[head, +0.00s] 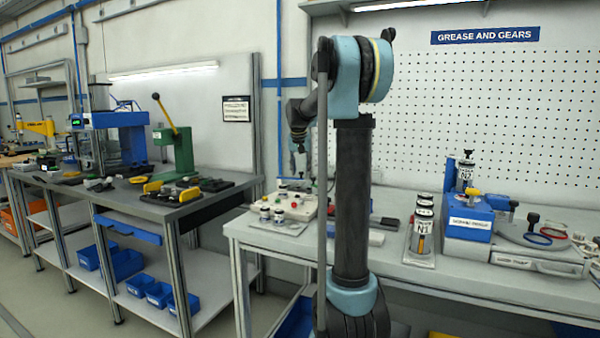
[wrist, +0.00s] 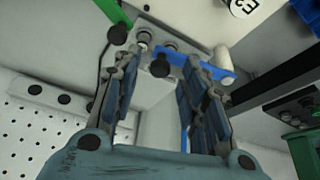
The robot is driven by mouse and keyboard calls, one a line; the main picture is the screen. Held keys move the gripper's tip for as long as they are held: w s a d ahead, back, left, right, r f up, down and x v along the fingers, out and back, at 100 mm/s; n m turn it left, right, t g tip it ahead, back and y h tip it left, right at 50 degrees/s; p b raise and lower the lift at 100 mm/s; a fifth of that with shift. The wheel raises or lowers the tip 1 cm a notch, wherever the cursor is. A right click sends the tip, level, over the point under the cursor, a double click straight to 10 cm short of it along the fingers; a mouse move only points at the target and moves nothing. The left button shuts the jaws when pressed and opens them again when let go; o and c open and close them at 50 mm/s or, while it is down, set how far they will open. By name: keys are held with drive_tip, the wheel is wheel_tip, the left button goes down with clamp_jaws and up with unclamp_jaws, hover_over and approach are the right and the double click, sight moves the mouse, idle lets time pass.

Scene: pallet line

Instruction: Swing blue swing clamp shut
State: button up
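In the wrist view a blue clamp arm (wrist: 212,69) lies across a grey plate with round fittings. A black knob (wrist: 160,66) stands at its left end. A green bar (wrist: 112,12) with another black knob is at upper left. My gripper (wrist: 160,72) is open, its two fingers apart, with the black knob showing between their tips. I cannot tell whether a finger touches the blue arm. In the head view my gripper (head: 299,143) hangs above the left end of the right bench, and the clamp is too small or hidden to make out.
The right bench (head: 470,282) holds a light fixture box (head: 296,206) with coloured knobs, a rack of labelled canisters (head: 421,240) and a blue block (head: 470,213). A green press (head: 180,150) stands on the left bench. A pegboard (head: 470,120) backs the right bench.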

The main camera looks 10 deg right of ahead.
drive_tip(key=shift+w+f, duration=0.15)
drive_tip(key=shift+f, duration=0.2)
drive_tip(key=shift+c, duration=0.3)
clamp_jaws()
